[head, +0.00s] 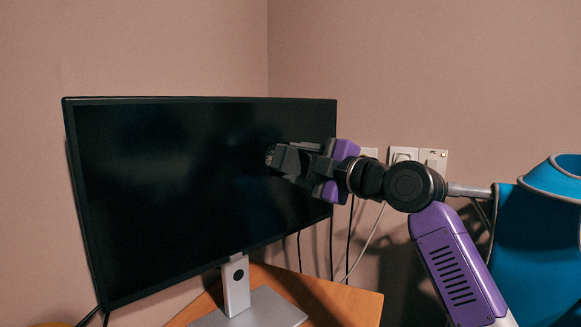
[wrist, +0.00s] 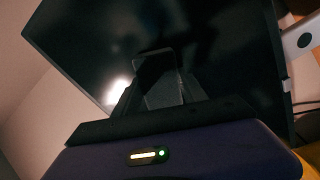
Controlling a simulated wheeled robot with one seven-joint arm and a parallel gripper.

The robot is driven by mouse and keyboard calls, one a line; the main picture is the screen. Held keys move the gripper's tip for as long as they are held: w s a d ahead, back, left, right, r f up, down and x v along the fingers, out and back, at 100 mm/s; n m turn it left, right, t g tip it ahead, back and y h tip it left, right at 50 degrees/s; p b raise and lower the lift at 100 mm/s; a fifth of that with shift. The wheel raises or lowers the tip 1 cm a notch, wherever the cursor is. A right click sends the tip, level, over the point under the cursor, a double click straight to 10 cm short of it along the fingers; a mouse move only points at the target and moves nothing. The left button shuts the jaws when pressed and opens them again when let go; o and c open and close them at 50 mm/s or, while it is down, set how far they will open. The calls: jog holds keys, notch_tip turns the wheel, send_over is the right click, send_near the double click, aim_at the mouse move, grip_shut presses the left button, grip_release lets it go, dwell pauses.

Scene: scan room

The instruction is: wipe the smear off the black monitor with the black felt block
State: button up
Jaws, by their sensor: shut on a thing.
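The black monitor (head: 150,200) stands on a grey stand, its dark screen facing me. It also fills much of the wrist view (wrist: 90,45), tilted there. My gripper (head: 285,160) is in front of the right part of the screen, reaching in from the right. It is shut on the black felt block (wrist: 162,82), a dark shape between the fingers that is hard to tell from them. I cannot tell whether the block touches the screen. No smear stands out clearly; a bright glare spot shows beside the fingers in the wrist view.
The monitor's stand (head: 236,285) rests on a wooden desk (head: 340,297). Cables hang behind the monitor below wall sockets (head: 404,155). Bare wall lies behind and above the monitor.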

aim_at(252, 167)
jog(key=w+d+b, duration=0.1)
jog(key=w+d, duration=0.2)
jog(key=shift+w+d, duration=0.25)
jog(key=shift+w, duration=0.15)
jog(key=shift+s, duration=0.1)
jog(key=shift+s+a, duration=1.35)
jog(key=shift+a, duration=0.1)
jog(key=shift+s+a, duration=1.65)
jog(key=shift+s, duration=0.25)
jog(key=shift+s+a, duration=1.65)
jog(key=shift+s, duration=0.2)
jog(key=shift+d, duration=0.1)
jog(key=shift+s+d, duration=0.35)
jog(key=shift+d, duration=0.15)
jog(key=shift+v, duration=2.35)
